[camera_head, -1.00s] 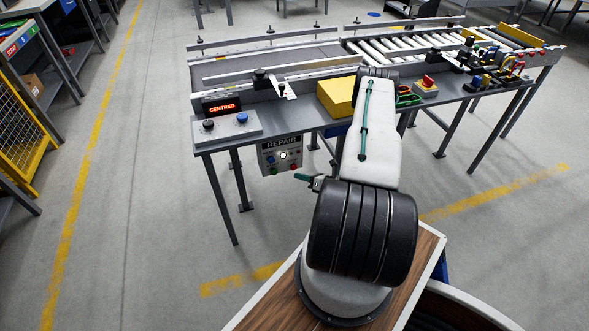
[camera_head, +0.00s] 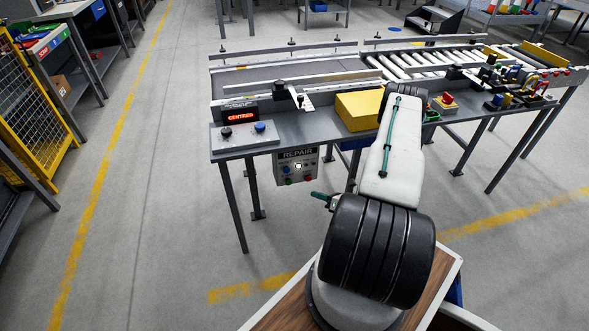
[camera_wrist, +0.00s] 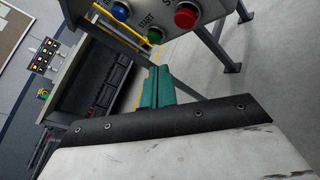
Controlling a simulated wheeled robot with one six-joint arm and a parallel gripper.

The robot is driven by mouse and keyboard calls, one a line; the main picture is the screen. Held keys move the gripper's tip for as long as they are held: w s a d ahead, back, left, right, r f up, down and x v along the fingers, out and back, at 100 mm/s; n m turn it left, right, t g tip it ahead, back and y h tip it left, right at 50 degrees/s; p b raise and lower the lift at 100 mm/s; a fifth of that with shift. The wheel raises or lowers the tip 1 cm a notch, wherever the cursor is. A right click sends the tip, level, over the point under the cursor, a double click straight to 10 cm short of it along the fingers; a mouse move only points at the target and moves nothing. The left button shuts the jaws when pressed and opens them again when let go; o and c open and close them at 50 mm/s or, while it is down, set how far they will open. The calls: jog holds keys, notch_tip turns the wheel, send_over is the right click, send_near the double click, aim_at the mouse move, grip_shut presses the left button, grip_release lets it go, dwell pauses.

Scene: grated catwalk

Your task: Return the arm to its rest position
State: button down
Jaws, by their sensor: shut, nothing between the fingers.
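My gripper shows in the wrist view as two teal fingers (camera_wrist: 157,86) pressed together, with nothing between them. In the head view its teal tip (camera_head: 320,195) sticks out to the left from behind my arm; the rest of it is hidden. The tip is below and in front of the grey REPAIR box (camera_head: 297,167), apart from it. My white and black arm is folded over my base, its upper link reaching toward the conveyor bench.
A conveyor bench (camera_head: 300,140) stands ahead, bearing a yellow box (camera_head: 357,111), a CENTRED display (camera_head: 240,117) and a red stop button (camera_head: 447,99). In the wrist view a button panel (camera_wrist: 150,14) is close beyond the fingers. Open floor (camera_head: 170,200) lies to the left.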

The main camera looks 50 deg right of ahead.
dwell(0.3)
jog(key=s+a+r+n+g+y, duration=0.1)
jog(key=a+r+n+g+y, duration=0.1)
jog(key=a+r+n+g, duration=0.7)
jog(key=s+a+r+n+g+y, duration=0.1)
jog(key=a+r+n+g+y, duration=0.2)
jog(key=r+n, duration=0.75)
jog(key=s+a+r+n+g+y, duration=0.2)
jog(key=a+r+n+g, duration=0.5)
jog(key=r, duration=0.7)
jog(key=s+a+r+n+t+h, duration=0.2)
jog(key=s+a+r+n+h, duration=0.3)
jog(key=r, duration=0.6)
jog(key=s+a+r+n+t+h, duration=0.2)
jog(key=s+a+r+n+h, duration=0.4)
jog(key=r, duration=0.6)
jog(key=s+a+n, duration=0.2)
jog(key=a+n, duration=0.1)
jog(key=a, duration=0.1)
jog(key=shift+a, duration=0.15)
